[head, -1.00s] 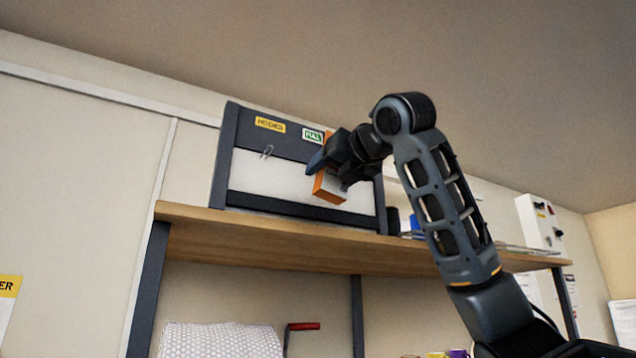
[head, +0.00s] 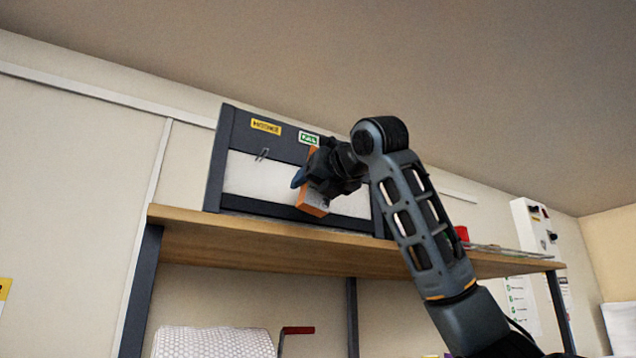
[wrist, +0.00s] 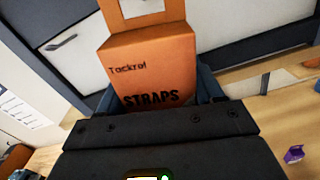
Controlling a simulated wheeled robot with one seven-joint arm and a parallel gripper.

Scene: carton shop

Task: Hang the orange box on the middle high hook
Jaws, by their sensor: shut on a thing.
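The orange box (head: 313,200) is in my gripper (head: 314,180), in front of the dark-framed rack with a white panel on the shelf. In the wrist view the orange box (wrist: 150,75) shows printed "STRAPS" lettering and a hang tab with a cut-out at its far end. My gripper (wrist: 155,100) is shut on it, with a dark finger on each side. In the head view a thin metal hook (head: 262,154) sticks out near the top left of the white panel. Other hooks are hidden behind my arm or too small to tell.
The rack (head: 213,170) has a yellow label (head: 266,127) and a green-and-white label (head: 308,138) on its top bar. It stands on a wooden shelf (head: 250,232). A red item (head: 462,233) stands farther right on the shelf. A white wall box (head: 528,225) is at right.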

